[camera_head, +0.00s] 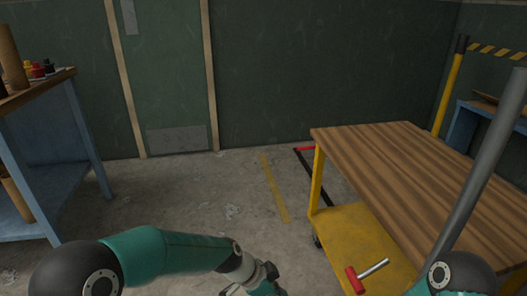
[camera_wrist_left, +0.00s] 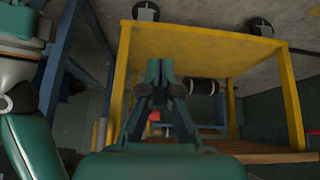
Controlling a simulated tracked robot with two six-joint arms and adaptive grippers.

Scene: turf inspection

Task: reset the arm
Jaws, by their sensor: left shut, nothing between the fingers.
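My left arm comes in from the lower left in the head view, with a green forearm. Its gripper (camera_head: 262,286) is low in the picture, partly cut off by the bottom edge, left of the yellow cart. In the left wrist view my left gripper (camera_wrist_left: 160,66) has its fingers together with nothing between them. Part of my right arm shows at the lower right of the head view; its gripper is out of the picture.
A wood-topped cart (camera_head: 420,165) with a yellow lower shelf (camera_head: 352,228) stands at the right; its yellow frame (camera_wrist_left: 205,42) appears upside down in the wrist view. A red-headed hammer (camera_head: 355,279) lies on that shelf. A blue workbench (camera_head: 85,135) is at the left. Floor between is open.

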